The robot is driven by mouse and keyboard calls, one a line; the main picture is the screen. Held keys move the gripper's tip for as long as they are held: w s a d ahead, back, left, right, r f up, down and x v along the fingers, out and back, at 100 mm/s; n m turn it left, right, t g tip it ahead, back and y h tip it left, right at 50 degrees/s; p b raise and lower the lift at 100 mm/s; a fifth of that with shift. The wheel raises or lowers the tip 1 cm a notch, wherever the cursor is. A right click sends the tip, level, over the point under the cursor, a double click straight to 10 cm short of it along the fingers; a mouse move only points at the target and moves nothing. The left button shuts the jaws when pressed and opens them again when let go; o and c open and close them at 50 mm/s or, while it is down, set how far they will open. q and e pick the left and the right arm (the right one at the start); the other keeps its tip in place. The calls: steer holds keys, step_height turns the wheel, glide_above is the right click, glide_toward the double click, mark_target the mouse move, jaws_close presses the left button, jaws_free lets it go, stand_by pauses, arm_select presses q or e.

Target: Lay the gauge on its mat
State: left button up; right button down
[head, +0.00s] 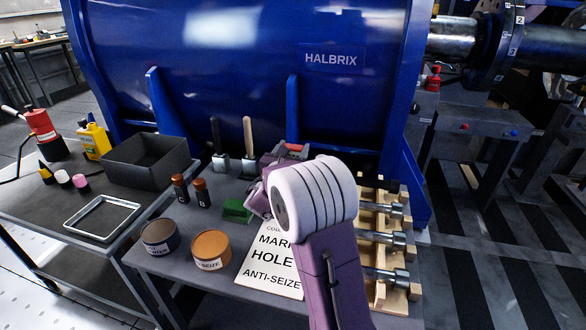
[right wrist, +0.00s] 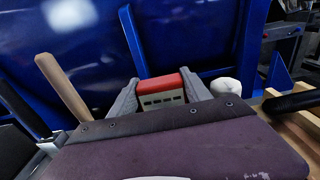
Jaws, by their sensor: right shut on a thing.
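My right gripper (right wrist: 163,92) is shut on a small block with a red top and a pale face with dark slots, which looks like the gauge (right wrist: 162,90). In the head view the red top of the gauge (head: 293,147) shows just beyond my gripper (head: 278,160), above the back of the bench against the blue housing. Much of the gauge is hidden by my wrist in the head view. A green piece (head: 237,210) lies on the bench to the left of my wrist; I cannot tell whether it is the mat. My left gripper is out of view.
Two brown bottles (head: 201,192), tins (head: 211,248) and a printed card (head: 270,262) are on the bench. A wooden rack with bolts (head: 386,238) stands right. The blue housing (head: 250,70) blocks the back.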

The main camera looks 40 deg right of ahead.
steer(key=shift+a+f+b, duration=0.1)
steer(key=shift+f+b, duration=1.3)
steer(key=shift+f, duration=0.65)
steer(key=shift+r, duration=0.15)
steer(key=shift+c, duration=2.4)
jaws_free()
steer(key=shift+s, duration=0.1)
steer(key=p+v, duration=0.3)
steer(key=v, duration=0.8)
steer(key=shift+a, duration=0.1)
steer(key=shift+s+a, duration=0.3)
steer(key=shift+a, duration=0.05)
